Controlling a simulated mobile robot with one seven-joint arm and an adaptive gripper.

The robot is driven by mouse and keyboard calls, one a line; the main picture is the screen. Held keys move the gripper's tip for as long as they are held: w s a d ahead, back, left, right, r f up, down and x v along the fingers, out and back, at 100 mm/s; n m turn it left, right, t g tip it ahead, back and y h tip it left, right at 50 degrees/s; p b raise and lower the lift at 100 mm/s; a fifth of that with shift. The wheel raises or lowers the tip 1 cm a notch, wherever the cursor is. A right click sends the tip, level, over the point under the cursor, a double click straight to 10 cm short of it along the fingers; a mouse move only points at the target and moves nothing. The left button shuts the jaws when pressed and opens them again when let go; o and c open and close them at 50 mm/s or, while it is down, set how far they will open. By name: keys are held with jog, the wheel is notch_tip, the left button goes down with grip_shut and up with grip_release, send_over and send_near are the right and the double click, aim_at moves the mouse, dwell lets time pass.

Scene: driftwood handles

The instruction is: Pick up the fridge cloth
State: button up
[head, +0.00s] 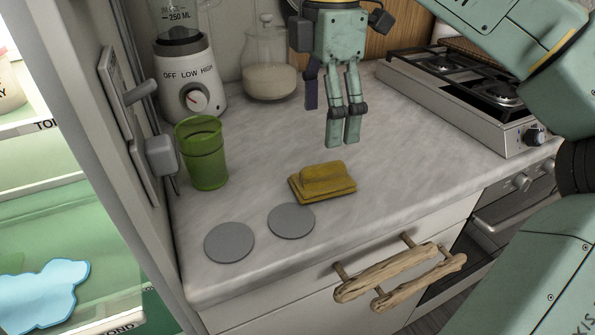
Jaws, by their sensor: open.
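A flat light blue cloth (42,296) with an irregular outline lies on a green-tinted shelf of the open, lit fridge at the lower left.
Green cup (203,155), blender (187,88) and glass jar (268,70) stand on the counter (250,200). Two grey discs (229,243) lie near its front edge. A stove (460,90) is at right. Driftwood handles (385,275) stick out below. The fridge's side wall (95,150) separates shelves and counter.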

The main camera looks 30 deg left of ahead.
aim_at(324, 165)
jog(key=shift+a+f, duration=0.1)
jog(key=shift+f, duration=0.25)
notch_tip(324, 165, down, 5)
jog(key=shift+f+b, duration=0.1)
jog(key=shift+b, duration=0.45)
jog(key=f, duration=0.5)
jog(key=shift+w+d, duration=0.1)
jog(key=shift+d, duration=0.15)
jog(key=c, duration=1.1)
